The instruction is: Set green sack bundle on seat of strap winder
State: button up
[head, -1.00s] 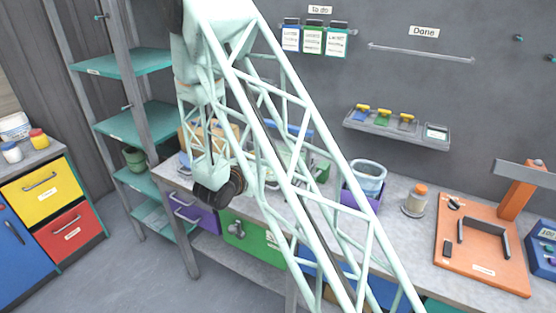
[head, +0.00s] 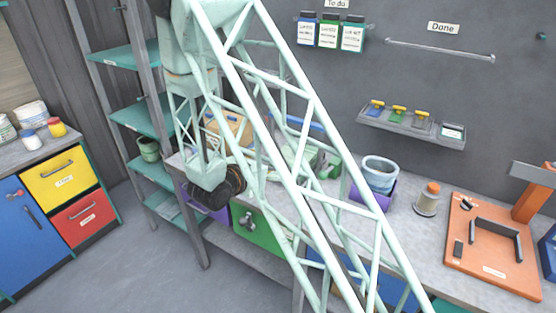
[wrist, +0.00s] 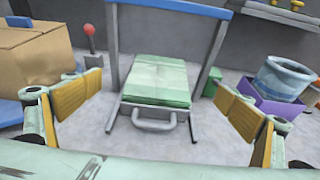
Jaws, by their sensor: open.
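A pale green, flat-topped bundle (wrist: 157,80), which looks like the green sack bundle, lies on the bench under a blue-topped frame (wrist: 170,6). A grey handle loop (wrist: 153,124) shows at its near side. My gripper (wrist: 158,90) is open and empty, its yellow-padded fingers apart on either side of the bundle in the wrist view, not visibly touching it. In the head view my gripper (head: 218,190) hangs near the bench's front edge. An orange base with a dark U-shaped bracket (head: 497,240) stands at the bench's right; I cannot tell which device is the strap winder.
A cardboard box (wrist: 35,55) and a red-knobbed lever (wrist: 90,32) stand left of the bundle. A blue-grey tub (wrist: 285,78) in a purple bin (wrist: 268,108) stands right. A small spool (head: 428,198) stands beside the orange base. A shelf rack (head: 140,118) stands left of the bench.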

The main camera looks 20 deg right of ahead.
dwell(0.4)
jog(key=s+d+r+m+g+y, duration=0.1)
jog(key=s+d+r+m+g, duration=0.3)
jog(key=s+r+m, duration=0.65)
jog(key=s+d+r+m+g, duration=0.35)
jog(key=s+r, duration=0.45)
jog(key=s, duration=0.8)
jog(key=s+a+r+m+y, duration=0.2)
jog(key=s+a+m+y, duration=0.15)
jog(key=s, duration=0.35)
jog(key=s+a+r+m+y, duration=0.2)
jog(key=s+a, duration=0.2)
jog(key=s, duration=0.3)
jog(key=s+a+r+m+t+y, duration=0.1)
jog(key=s+a+r+m+y, duration=0.1)
jog(key=s+a, duration=0.2)
jog(key=s+a+r+m+t+y, duration=0.2)
jog(key=s+a+m+y, duration=0.1)
jog(key=a, duration=0.6)
jog(key=shift+s+a+y, duration=0.35)
jog(key=shift+a, duration=0.05)
